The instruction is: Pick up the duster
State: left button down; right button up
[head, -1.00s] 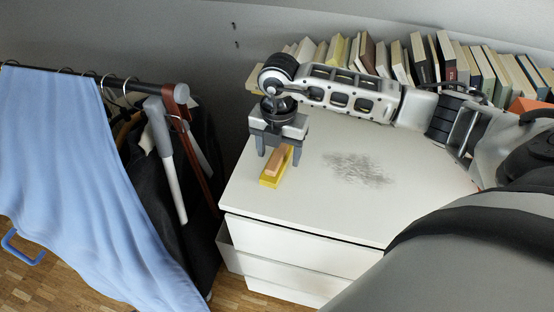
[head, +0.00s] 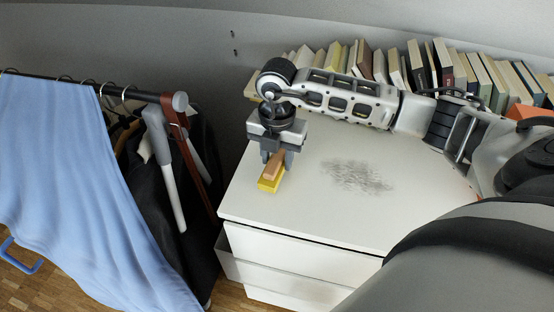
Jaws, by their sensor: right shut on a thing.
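The duster (head: 271,180) is a small block with a yellow base and a tan, wood-like top. It is at the left part of the white dresser top (head: 300,212). My right gripper (head: 275,158) points down over it, with its fingers closed on the tan top. I cannot tell whether the yellow base touches the surface. My left gripper is not in view.
A dark grey smudge (head: 357,175) lies on the dresser top, right of the duster. A row of books (head: 420,65) stands along the back. A clothes rack with a blue cloth (head: 85,190) stands at left. A dresser drawer (head: 232,262) sticks out slightly.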

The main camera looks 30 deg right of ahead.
jog(key=s+d+r+b, duration=0.1)
jog(key=s+r, duration=1)
jog(key=s, duration=0.3)
jog(key=shift+r+b, duration=0.3)
jog(key=shift+r, duration=0.1)
jog(key=shift+d, duration=0.1)
jog(key=shift+o, duration=0.6)
